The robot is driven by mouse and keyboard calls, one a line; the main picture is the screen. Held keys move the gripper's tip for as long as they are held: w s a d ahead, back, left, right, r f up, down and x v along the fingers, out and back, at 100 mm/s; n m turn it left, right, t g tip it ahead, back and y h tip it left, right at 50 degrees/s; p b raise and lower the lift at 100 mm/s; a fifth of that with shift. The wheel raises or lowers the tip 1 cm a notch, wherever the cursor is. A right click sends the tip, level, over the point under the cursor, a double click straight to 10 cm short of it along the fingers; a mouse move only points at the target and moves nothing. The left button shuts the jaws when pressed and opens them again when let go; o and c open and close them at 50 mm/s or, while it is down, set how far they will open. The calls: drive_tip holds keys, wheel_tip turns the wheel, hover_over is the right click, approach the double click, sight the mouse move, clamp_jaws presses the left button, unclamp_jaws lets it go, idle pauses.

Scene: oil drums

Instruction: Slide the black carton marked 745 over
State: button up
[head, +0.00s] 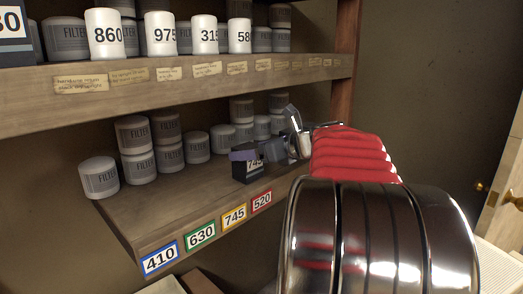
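The black carton (244,173) stands on the lower shelf, near its front edge and above the colored number labels. Its white label is partly covered, and the digits that show look like 745. My gripper (272,151) is right at the carton, reaching in from the right with its dark fingers close to the top and right side. The fingers blend with the carton, so I cannot tell whether they are touching it, open or shut.
Grey filter cans (135,135) stand left of and behind the carton. Labels 410 (160,258), 630 (201,235), 745 (234,217) and 520 (262,201) line the lower shelf's (150,212) front edge. An upper shelf (130,93) hangs above. Bare board lies left of the carton.

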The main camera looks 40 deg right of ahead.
drive_tip(key=shift+x, duration=1.2)
drive_tip(key=c, duration=1.3)
drive_tip(key=shift+d, duration=0.2)
